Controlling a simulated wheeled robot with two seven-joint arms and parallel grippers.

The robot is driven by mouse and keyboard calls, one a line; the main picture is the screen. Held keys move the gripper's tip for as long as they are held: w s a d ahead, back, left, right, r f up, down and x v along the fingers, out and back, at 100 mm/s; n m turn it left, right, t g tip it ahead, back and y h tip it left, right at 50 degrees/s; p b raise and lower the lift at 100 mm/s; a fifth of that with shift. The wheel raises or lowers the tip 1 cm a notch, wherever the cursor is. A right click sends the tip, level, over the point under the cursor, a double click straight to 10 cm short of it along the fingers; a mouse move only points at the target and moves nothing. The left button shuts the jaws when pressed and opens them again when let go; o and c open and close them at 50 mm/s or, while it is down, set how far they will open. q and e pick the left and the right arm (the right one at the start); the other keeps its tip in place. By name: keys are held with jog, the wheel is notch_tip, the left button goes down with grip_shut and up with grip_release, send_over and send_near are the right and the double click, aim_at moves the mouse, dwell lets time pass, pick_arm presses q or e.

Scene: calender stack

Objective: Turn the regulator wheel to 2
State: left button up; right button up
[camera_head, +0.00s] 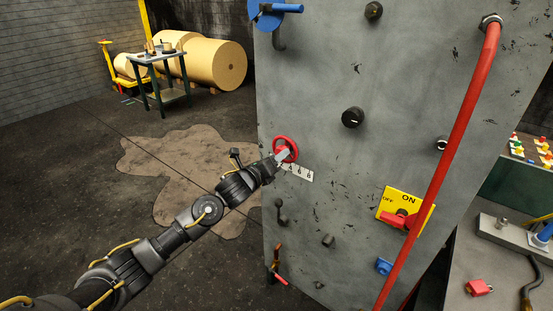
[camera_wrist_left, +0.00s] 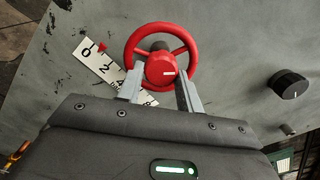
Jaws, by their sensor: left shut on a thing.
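The red regulator wheel (camera_head: 291,142) sits on the grey panel, and it also shows in the left wrist view (camera_wrist_left: 160,28). A white scale strip (camera_head: 301,173) lies beside it. A small red pointer (camera_wrist_left: 103,47) at the strip's edge stands between 0 and 2, seemingly nearer 0. My left gripper (camera_head: 281,157) is shut on the wheel, with its fingers (camera_wrist_left: 160,84) on either side of the red hub. My right gripper is not in view.
The grey panel (camera_head: 330,75) also carries black knobs (camera_head: 353,117), a yellow ON/OFF switch (camera_head: 405,208) with a red handle, and a red pipe (camera_head: 445,140) down its right side. A small table (camera_head: 160,58) and paper rolls (camera_head: 216,64) stand far back left.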

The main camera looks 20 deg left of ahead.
pick_arm(q)
jog(key=n+p, duration=0.2)
jog(key=n, duration=0.6)
jog(key=n+p, duration=0.2)
jog(key=n, duration=0.6)
jog(key=r+n+p, duration=0.1)
jog(key=n+p, duration=0.1)
jog(key=n, duration=0.7)
jog(key=shift+a+p, duration=0.1)
jog(key=shift+p, duration=0.3)
jog(key=shift+f, duration=0.1)
jog(key=o, duration=1)
